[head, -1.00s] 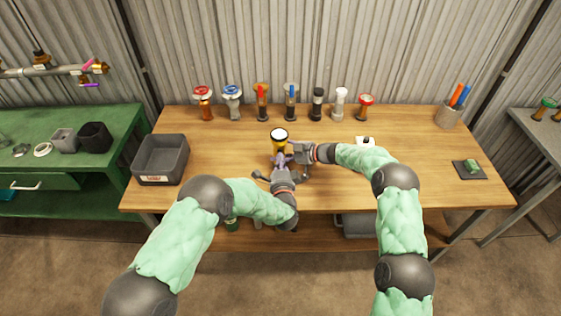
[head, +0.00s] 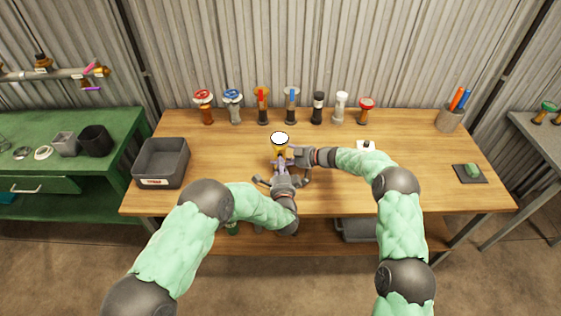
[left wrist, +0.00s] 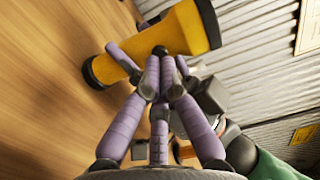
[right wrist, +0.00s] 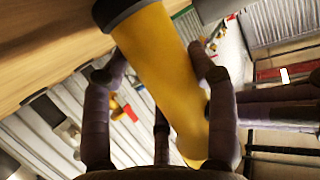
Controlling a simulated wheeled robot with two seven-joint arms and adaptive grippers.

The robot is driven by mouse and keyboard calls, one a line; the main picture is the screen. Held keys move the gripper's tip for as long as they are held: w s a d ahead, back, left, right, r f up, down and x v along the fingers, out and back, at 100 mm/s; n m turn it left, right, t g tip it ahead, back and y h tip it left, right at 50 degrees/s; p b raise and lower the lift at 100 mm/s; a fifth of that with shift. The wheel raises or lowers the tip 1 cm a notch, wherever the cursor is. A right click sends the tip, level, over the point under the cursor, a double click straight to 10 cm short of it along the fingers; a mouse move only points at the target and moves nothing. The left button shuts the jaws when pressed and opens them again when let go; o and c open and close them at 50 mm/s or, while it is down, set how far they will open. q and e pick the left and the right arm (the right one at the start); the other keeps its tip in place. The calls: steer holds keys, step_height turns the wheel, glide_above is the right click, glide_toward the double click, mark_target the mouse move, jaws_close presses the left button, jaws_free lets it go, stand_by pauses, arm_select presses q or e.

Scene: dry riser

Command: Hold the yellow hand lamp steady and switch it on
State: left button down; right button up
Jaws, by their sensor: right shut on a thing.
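The yellow hand lamp (head: 280,147) is held upright above the middle of the bench, its pale round lens facing up. My right gripper (right wrist: 165,80) is shut around the yellow body, which lies between its fingers in the right wrist view. My left gripper (left wrist: 158,58) has its fingertips brought together against or just in front of the lamp's body (left wrist: 165,40). The fingertips hide the spot they point at, so I cannot see the switch. The lens looks white in the head view; I cannot tell whether it is lit.
Several valves and fittings stand in a row along the back of the bench (head: 430,190), such as a red-wheeled one (head: 204,105). A grey bin (head: 161,165) is at the left, a pen cup (head: 449,120) at the right, and a dark pad (head: 468,175) nearer the front.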

arm_select(q)
steer(key=shift+s+d, duration=0.15)
steer(key=shift+s, duration=2)
arm_select(e)
steer(key=shift+f, duration=0.1)
steer(key=o, duration=1.5)
